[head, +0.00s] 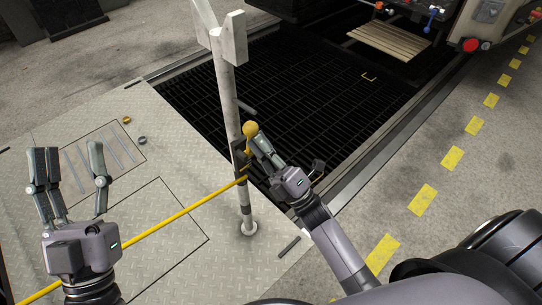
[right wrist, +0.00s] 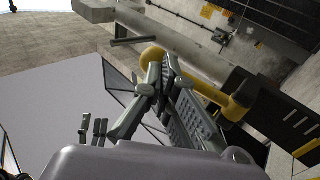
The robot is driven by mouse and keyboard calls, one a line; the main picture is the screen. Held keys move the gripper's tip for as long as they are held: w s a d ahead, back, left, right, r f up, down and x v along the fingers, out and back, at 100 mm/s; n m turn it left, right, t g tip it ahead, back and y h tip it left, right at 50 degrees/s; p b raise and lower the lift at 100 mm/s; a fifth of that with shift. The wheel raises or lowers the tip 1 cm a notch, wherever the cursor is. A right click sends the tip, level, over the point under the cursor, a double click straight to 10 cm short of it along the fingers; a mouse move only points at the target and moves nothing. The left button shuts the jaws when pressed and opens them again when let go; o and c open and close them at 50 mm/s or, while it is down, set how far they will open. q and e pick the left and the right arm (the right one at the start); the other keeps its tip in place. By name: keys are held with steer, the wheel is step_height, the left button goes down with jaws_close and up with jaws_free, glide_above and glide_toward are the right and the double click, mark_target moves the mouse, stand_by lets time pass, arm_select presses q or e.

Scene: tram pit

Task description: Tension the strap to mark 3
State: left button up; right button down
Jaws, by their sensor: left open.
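A yellow strap (head: 185,211) runs straight from the lower left, behind my left gripper, up to a dark ratchet (head: 240,158) on a pale post. A lever with a yellow ball end (head: 250,129) sits at the ratchet; its yellow handle (right wrist: 233,107) also shows in the right wrist view. My right gripper (head: 258,143) is at this lever, its fingers closed in around the handle (right wrist: 163,72). My left gripper (head: 70,163) is open and empty, fingers pointing up, over the floor plate. No numbered mark is readable.
The post (head: 229,100) stands upright with a forked top. A dark grating (head: 320,90) covers the pit behind it. The tread plate (head: 170,170) holds outlined panels and small rings (head: 127,120). Vehicle parts (head: 470,44) are at top right. A yellow dashed line (head: 423,198) crosses the right floor.

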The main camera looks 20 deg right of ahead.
arm_select(q)
steer(key=w+f+g+y+p, duration=0.2)
steer(key=w+f+g, duration=0.2)
steer(key=f+g, duration=0.3)
steer(key=shift+a+f+g+y, duration=0.3)
steer(key=shift+f+g+y, duration=0.1)
steer(key=shift+f, duration=2.1)
arm_select(e)
steer(key=shift+w+a+r+g+h, duration=0.1)
steer(key=shift+w+r+g+h, duration=0.1)
steer(key=shift+w+g+h, duration=0.25)
arm_select(q)
steer(key=shift+w, duration=0.1)
arm_select(e)
steer(key=shift+s, duration=0.1)
